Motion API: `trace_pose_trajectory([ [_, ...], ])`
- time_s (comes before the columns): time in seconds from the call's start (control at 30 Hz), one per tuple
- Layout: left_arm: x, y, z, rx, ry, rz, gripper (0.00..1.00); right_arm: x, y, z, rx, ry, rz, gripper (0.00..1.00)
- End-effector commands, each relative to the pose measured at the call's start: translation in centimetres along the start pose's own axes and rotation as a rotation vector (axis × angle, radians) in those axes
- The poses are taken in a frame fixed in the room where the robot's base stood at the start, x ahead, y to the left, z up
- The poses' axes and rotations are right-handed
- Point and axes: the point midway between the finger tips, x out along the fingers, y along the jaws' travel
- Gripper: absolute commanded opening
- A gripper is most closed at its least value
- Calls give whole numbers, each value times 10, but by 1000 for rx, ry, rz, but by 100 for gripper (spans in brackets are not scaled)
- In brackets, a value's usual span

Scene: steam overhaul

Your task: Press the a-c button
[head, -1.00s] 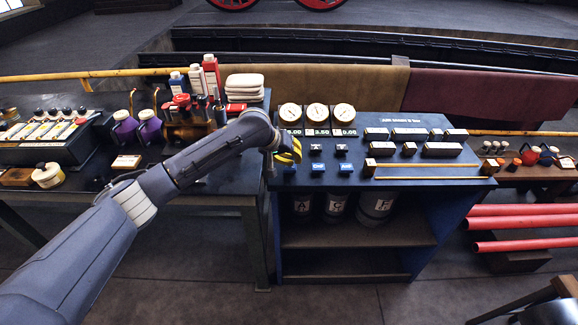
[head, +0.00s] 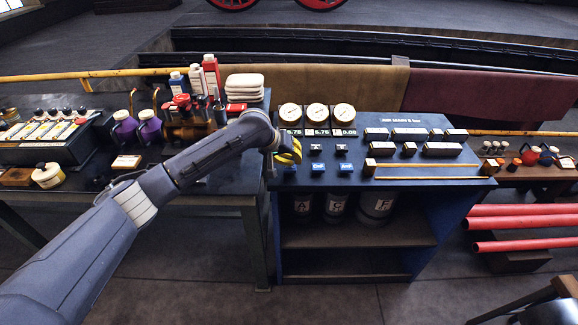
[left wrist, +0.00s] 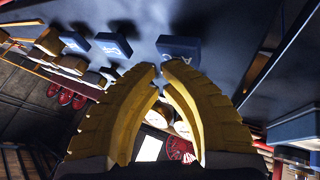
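My left gripper (head: 294,154) is at the left end of the dark blue air bench. In the left wrist view its yellow fingers (left wrist: 162,72) have their tips together with nothing between them. A blue button with letters that look like A and C (left wrist: 179,48) lies just beyond the tips. I cannot tell whether they touch it. In the head view the gripper mostly covers that button. Two more blue buttons (head: 318,168) (head: 345,168) sit to its right; one of them also shows in the left wrist view (left wrist: 113,45). My right gripper is not in view.
Three round gauges (head: 317,113) stand behind the gripper, with readouts that look like 5.75, 5.75 and 0.00. Dark blocks with brass ends (head: 442,150) lie on the right of the bench top. Labelled cylinders (head: 335,205) stand on the shelf below.

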Motion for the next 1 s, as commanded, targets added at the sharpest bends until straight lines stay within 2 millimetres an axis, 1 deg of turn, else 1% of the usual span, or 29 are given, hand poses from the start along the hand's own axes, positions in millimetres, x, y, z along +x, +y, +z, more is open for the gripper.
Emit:
trace_pose_trajectory([
  [0.27,-8,4,-4,1,0,-1,0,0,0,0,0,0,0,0],
  [0.67,-10,5,-5,0,0,0,0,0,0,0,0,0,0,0],
  [0.83,-17,9,-10,0,1,1,0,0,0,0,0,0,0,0],
  [1.0,-28,15,-15,2,2,0,0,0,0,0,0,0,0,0],
])
